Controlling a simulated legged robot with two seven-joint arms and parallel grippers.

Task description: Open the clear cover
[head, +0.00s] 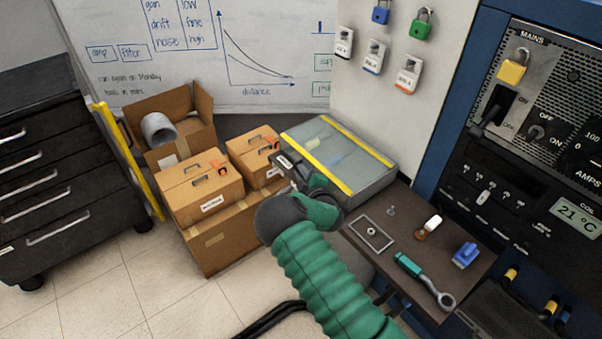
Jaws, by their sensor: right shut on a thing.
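The clear cover (318,145) is a see-through lid with two yellow strips on a grey case (372,190) in the middle of the head view. Some items show dimly through it. The cover looks flat on the case. My right gripper (285,168), at the end of a green-sleeved arm, is shut on the cover's near left edge. The fingertips are small and dark, and the wrist hides part of that edge and the case's front corner. My left gripper is not in view.
Stacked cardboard boxes (200,190) stand close to the left of the case. A control panel (550,130) rises at right. Floor is free at lower left.

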